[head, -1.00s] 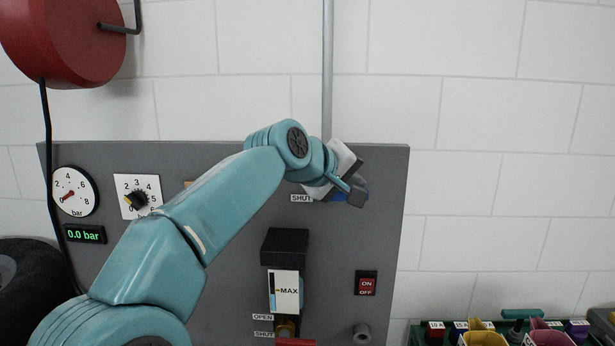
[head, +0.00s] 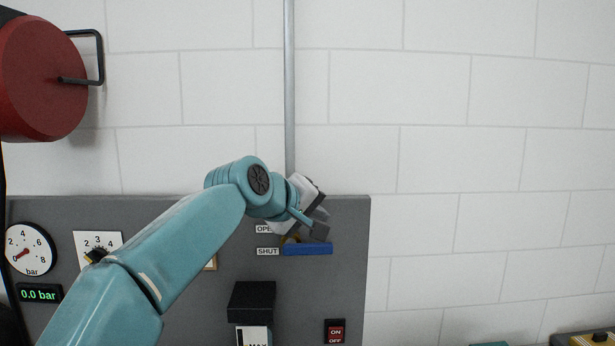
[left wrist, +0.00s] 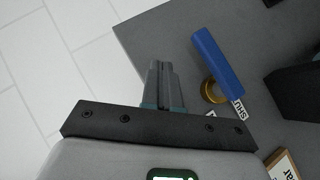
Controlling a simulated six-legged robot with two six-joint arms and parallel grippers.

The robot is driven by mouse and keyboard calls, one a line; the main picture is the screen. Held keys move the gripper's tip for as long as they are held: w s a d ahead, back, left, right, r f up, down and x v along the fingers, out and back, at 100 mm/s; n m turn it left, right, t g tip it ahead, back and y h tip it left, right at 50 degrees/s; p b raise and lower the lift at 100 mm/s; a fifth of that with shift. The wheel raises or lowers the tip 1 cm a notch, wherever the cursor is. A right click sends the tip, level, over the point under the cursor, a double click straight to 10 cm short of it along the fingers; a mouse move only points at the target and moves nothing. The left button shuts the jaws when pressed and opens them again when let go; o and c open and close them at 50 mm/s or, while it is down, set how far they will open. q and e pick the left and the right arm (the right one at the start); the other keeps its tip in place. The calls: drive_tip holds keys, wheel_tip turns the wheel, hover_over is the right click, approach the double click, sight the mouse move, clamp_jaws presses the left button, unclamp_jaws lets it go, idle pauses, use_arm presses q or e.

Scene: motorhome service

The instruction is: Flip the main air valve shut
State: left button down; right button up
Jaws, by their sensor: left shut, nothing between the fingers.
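A blue lever (head: 308,249) of a valve on the grey panel lies level, in line with a SHUT label (head: 267,252) to its left. An OPEN label (head: 264,229), partly covered by my wrist, sits just above. My left gripper (head: 319,231) is shut and empty, just above the lever. In the left wrist view the closed fingers (left wrist: 163,84) are left of the blue lever (left wrist: 217,62), with a gap between them in the picture; its brass body (left wrist: 213,91) also shows. Whether they touch the panel I cannot tell. My right gripper is out of view.
The grey panel (head: 205,300) carries a dial gauge (head: 30,249), a knob (head: 97,256), a black box (head: 252,301) and an ON/OFF switch (head: 335,332). A grey pipe (head: 290,90) runs up the wall. A red reel (head: 40,78) hangs upper left. The wall right is clear.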

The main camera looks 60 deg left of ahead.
use_arm(q)
drive_tip(key=s+d+r, duration=0.3)
drive_tip(key=d+r, duration=0.3)
drive_tip(key=shift+s+r+p, duration=0.25)
drive_tip(key=shift+r+p, duration=0.1)
drive_tip(key=shift+w, duration=0.15)
